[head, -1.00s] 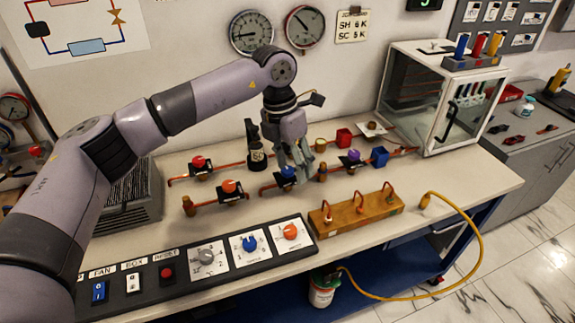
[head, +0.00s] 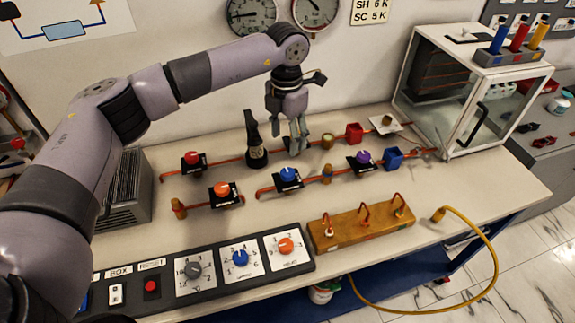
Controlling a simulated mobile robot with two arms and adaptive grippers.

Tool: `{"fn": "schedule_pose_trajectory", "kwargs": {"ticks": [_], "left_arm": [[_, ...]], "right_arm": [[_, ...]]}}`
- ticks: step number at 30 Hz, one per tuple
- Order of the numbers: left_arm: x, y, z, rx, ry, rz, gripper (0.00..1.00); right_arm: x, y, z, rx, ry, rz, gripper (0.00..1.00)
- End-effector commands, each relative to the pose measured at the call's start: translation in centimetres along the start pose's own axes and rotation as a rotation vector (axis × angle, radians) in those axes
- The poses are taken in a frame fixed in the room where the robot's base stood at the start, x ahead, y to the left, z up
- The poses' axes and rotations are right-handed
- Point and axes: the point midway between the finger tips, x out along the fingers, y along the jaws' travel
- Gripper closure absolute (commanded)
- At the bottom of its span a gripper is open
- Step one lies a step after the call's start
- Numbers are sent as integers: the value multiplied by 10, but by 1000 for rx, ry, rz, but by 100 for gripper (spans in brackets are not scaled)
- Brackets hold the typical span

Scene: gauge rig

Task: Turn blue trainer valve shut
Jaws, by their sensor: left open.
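The blue trainer valve (head: 288,175) is a round blue knob on a small black base, set in a copper pipe on the bench. Its exact handle angle is too small to tell. My left gripper (head: 299,146) is open and empty, pointing down. It appears just above and behind the blue valve in the picture, with a visible gap between fingertips and knob. My right gripper is not in view.
Red (head: 192,158), orange (head: 222,190) and purple (head: 363,158) valves sit on nearby pipes. A black upright part (head: 254,142) stands left of the gripper. A dial panel (head: 215,276) and a wooden hose block (head: 350,228) lie in front; a glass cabinet (head: 425,85) stands right.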

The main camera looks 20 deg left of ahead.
Motion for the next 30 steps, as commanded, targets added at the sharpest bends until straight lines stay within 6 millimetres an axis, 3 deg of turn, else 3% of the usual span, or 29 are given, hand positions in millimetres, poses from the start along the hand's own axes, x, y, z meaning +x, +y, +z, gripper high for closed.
{"fn": "schedule_pose_trajectory", "kwargs": {"ticks": [5, 15, 21, 30], "left_arm": [[39, -1, -2, -1, 6, -2, 47], [105, -1, -1, -1, 3, -2, 47], [123, -1, 0, 0, 2, -1, 47], [126, 0, 0, 0, 0, -1, 47]], "right_arm": [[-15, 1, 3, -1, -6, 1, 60], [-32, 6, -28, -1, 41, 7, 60], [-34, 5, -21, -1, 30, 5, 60], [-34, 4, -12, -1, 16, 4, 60]]}}
